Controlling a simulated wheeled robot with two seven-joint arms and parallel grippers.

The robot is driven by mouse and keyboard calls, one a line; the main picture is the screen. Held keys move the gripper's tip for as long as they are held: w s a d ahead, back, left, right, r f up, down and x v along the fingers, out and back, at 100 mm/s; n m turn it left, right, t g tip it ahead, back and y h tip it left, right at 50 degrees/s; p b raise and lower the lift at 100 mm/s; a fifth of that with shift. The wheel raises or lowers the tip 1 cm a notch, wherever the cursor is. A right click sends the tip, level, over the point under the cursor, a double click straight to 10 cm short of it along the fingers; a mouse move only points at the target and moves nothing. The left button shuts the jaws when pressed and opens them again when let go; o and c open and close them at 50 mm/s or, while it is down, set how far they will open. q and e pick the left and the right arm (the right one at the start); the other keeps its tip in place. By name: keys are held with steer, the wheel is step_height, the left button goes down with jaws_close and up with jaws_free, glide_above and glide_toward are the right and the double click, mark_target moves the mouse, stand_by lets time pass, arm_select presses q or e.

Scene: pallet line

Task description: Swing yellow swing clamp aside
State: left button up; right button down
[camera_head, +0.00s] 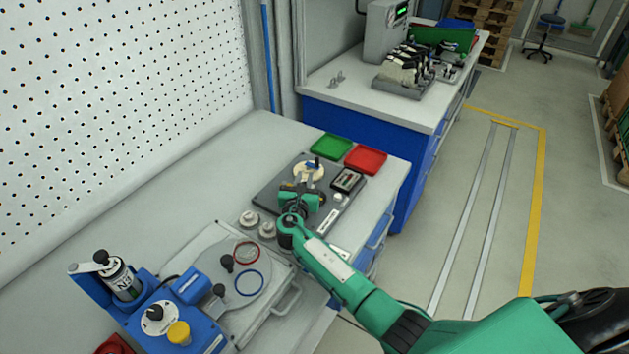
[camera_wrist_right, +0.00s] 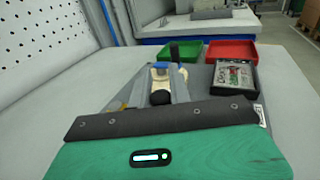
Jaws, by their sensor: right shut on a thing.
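My right gripper (camera_head: 301,188) is over the dark fixture plate (camera_head: 268,195) on the near bench, its green body hiding much of the plate. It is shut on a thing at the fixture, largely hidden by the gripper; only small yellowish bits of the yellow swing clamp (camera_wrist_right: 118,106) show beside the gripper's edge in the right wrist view. Just beyond the gripper is a round cream part (camera_head: 313,172) with a blue-topped piece on it. In the right wrist view, grey bars and a black knob (camera_wrist_right: 160,97) stand in front of the cream part. My left gripper is not in view.
Green (camera_head: 331,146) and red (camera_head: 366,160) trays lie behind the fixture. A dark box (camera_head: 347,180) is at its right. Two pale round pieces (camera_head: 257,225) and a grey plate with rings and a blue unit (camera_head: 178,325) stand nearer. Bench at the left is clear.

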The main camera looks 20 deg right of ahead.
stand_by(0.3)
steer(key=c, duration=1.3)
jaws_free()
steer(key=shift+s+a, duration=0.1)
steer(key=shift+s+a+p, duration=0.2)
steer(key=shift+s+p, duration=0.1)
steer(key=shift+p, duration=0.05)
steer(key=p+v, duration=0.2)
steer(key=v, duration=0.3)
steer(key=shift+s+a+r, duration=0.1)
steer(key=shift+s+r, duration=0.05)
steer(key=shift+s, duration=0.05)
steer(key=shift+s+a+f, duration=0.2)
steer(key=shift+s+a, duration=0.15)
steer(key=shift+s, duration=0.1)
